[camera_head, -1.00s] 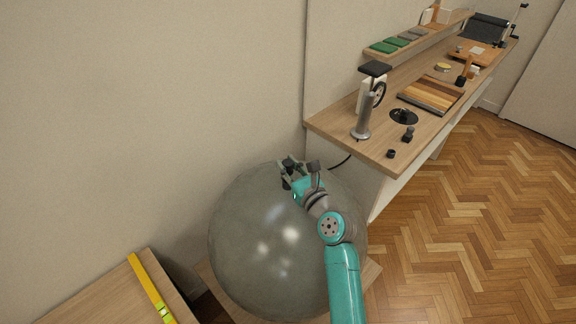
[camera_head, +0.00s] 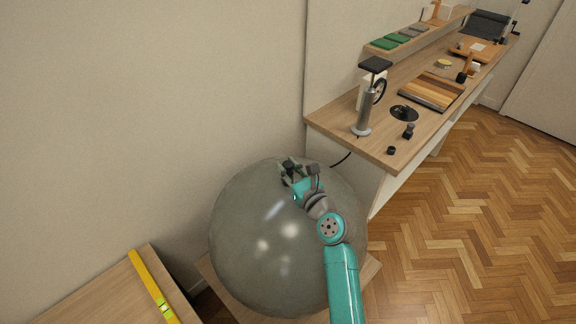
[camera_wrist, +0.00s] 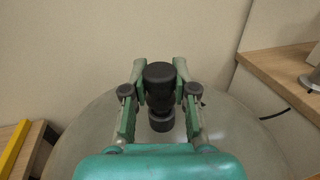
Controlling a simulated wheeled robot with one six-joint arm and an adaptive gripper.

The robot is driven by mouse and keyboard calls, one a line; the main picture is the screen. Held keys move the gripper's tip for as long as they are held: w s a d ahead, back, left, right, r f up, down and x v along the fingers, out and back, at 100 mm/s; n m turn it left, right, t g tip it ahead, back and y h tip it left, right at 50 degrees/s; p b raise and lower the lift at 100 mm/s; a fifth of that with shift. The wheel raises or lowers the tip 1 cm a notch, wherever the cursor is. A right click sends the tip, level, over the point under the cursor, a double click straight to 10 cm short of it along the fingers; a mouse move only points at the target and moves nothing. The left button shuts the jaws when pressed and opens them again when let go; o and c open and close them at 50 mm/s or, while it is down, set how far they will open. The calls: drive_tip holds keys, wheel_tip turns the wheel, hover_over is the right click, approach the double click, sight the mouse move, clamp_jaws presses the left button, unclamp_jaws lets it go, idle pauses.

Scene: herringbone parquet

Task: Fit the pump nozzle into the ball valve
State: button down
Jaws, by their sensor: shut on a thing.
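The grey exercise ball (camera_head: 265,235) stands on a low wooden support in the head view; its top also shows in the wrist view (camera_wrist: 85,135). In the wrist view my gripper (camera_wrist: 160,95) is shut on a black cylindrical pump nozzle (camera_wrist: 160,84). The nozzle's lower end is over or against the ball; I cannot tell whether it touches. The ball's valve is not visible. The silver hand pump (camera_head: 366,108) stands upright on the bench, and a black hose (camera_head: 342,159) runs beside the bench.
The wooden bench (camera_head: 340,136) on the right holds a striped board (camera_head: 432,92), a black disc (camera_head: 404,113) and small black parts. A yellow spirit level (camera_head: 150,285) lies on a low table at lower left. A plain wall is close behind the ball.

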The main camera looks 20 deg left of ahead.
drive_tip(key=shift+f, duration=0.65)
drive_tip(key=c, duration=0.8)
unclamp_jaws()
drive_tip(key=shift+c, duration=0.2)
drive_tip(key=v, duration=1.2)
